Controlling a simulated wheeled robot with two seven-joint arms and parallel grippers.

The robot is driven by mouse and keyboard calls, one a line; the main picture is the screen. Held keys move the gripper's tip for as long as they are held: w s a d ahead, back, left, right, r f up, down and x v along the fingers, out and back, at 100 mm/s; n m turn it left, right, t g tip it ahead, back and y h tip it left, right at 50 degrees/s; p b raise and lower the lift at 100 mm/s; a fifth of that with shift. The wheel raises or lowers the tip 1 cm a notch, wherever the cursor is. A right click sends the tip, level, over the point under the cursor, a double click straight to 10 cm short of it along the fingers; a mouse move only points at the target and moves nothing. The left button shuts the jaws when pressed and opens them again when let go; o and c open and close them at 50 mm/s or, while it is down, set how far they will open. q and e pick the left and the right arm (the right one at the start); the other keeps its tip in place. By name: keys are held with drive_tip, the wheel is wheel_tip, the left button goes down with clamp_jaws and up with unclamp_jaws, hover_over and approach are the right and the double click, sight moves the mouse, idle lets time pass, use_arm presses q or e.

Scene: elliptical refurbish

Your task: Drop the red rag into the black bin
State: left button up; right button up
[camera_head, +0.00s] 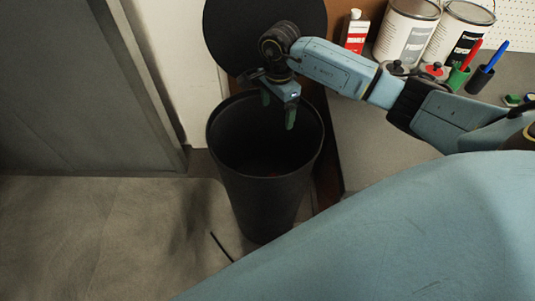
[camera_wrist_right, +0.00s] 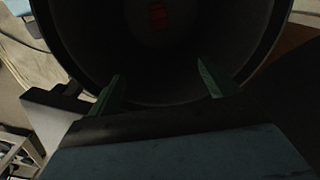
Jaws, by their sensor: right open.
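The black bin (camera_head: 265,190) stands on the floor with its round lid (camera_head: 240,30) raised behind it. My right gripper (camera_head: 278,112) is over the bin's opening, pointing down, open and empty. In the right wrist view its two green fingertips (camera_wrist_right: 160,85) are apart with nothing between them. The red rag (camera_wrist_right: 158,14) shows as a dim red patch deep inside the bin in the right wrist view. A faint red trace also shows inside the bin in the head view. Most of the rag is dark or hidden. My left gripper is not in view.
A grey worktop (camera_head: 375,150) is right of the bin. It carries paint cans (camera_head: 405,32), a red-and-white bottle (camera_head: 355,32) and pen holders (camera_head: 480,80). A grey door or cabinet panel (camera_head: 75,80) stands at the left. The floor (camera_head: 100,235) at front left is clear.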

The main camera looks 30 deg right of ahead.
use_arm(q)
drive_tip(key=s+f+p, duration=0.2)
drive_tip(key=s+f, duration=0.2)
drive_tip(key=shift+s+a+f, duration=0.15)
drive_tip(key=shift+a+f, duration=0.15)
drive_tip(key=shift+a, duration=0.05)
use_arm(e)
wheel_tip(320, 180, up, 11)
